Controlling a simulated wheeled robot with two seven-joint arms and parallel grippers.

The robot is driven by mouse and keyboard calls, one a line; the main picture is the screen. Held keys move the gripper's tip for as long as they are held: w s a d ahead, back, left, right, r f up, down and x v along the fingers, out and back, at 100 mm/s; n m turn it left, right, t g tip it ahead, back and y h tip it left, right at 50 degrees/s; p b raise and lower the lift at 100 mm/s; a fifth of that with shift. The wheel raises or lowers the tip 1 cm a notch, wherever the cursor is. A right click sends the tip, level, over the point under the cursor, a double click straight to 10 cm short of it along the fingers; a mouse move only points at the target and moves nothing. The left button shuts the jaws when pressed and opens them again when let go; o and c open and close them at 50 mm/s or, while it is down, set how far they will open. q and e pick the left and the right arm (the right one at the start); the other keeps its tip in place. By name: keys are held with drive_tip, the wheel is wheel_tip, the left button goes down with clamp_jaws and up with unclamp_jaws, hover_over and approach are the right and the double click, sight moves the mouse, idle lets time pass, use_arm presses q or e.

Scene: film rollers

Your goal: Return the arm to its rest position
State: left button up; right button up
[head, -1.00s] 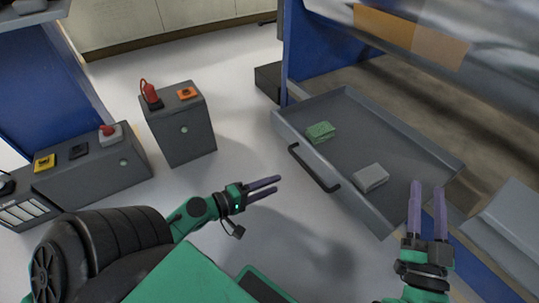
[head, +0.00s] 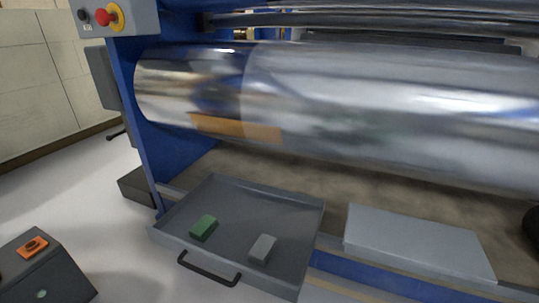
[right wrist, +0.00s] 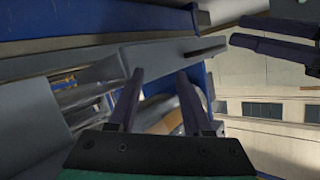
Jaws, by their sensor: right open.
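Neither gripper shows in the head view now. In the right wrist view my right gripper (right wrist: 160,72) has its two purple fingers apart, with nothing between them. Two more purple fingers reach in from the upper right; they look like my left gripper (right wrist: 237,30), with a gap between them and nothing held. My arms' full posture is hidden.
A grey open drawer (head: 228,258) with a black handle holds a green block (head: 203,228) and a grey block (head: 263,249). Above is a large shiny roller (head: 380,105) in a blue frame (head: 150,145). A dark box with an orange switch (head: 33,247) stands lower left.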

use_arm(q)
drive_tip(key=s+d+r+m+p, duration=0.1)
drive_tip(key=d+r+m+p, duration=0.1)
drive_tip(key=d+r+m, duration=0.15)
drive_tip(key=s+a+r+g+y+p, duration=0.2)
drive_tip(key=s+a+g+y+p, duration=0.4)
drive_tip(key=s+a+p, duration=1.3)
drive_tip(key=s+g+p, duration=0.2)
drive_tip(key=g+p, duration=0.2)
drive_tip(key=p, duration=1.2)
drive_tip(key=shift+s+a+r+p, duration=0.35)
drive_tip(key=shift+a, duration=0.05)
use_arm(e)
drive_tip(key=s+d+r+g+h, duration=0.1)
drive_tip(key=s+d+g+h, duration=0.2)
drive_tip(key=s+d, duration=0.7)
drive_tip(key=s+d+r+g+h, duration=0.2)
drive_tip(key=s+d+g+h, duration=0.2)
drive_tip(key=s+d+g, duration=0.4)
drive_tip(key=s+d, duration=0.2)
drive_tip(key=s, duration=0.4)
drive_tip(key=shift+s, duration=0.25)
